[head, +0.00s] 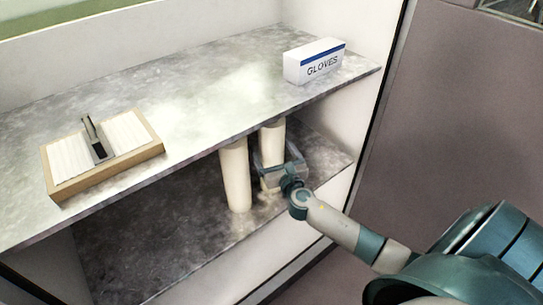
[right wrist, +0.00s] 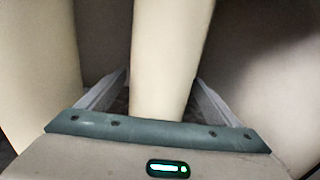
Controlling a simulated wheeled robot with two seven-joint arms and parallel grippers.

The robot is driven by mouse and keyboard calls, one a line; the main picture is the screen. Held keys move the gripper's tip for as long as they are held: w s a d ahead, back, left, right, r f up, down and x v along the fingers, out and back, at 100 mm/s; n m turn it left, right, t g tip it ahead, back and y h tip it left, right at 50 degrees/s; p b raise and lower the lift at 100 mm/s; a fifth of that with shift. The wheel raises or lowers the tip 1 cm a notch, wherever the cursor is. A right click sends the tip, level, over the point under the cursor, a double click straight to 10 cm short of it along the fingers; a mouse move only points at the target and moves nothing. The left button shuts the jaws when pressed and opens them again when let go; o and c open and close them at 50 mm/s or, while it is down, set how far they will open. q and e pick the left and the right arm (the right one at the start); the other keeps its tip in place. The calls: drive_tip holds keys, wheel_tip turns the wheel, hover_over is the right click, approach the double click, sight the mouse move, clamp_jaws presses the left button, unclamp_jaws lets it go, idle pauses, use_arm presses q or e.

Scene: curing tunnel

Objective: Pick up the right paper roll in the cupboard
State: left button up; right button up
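Two cream paper rolls stand upright on the lower shelf of the cupboard. The left paper roll (head: 236,175) is clear of my gripper, and it shows at the left edge of the right wrist view (right wrist: 38,75). The right paper roll (head: 272,138) is partly hidden behind my right gripper (head: 280,160). In the right wrist view the right paper roll (right wrist: 165,65) stands between the two fingers of my right gripper (right wrist: 160,95). A gap shows on each side of the roll, so the fingers look open around it. My left gripper is not in view.
The upper shelf (head: 200,85) overhangs the rolls. On it are a gloves box (head: 314,61) and a wooden tray (head: 62,190) with white contents and a dark holder. The lower shelf (head: 150,245) is clear to the left. The cupboard's side wall (head: 338,195) is close on the right.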

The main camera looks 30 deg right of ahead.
drive_tip(key=c, duration=1.5)
drive_tip(key=shift+r, duration=0.1)
drive_tip(key=shift+c, duration=0.9)
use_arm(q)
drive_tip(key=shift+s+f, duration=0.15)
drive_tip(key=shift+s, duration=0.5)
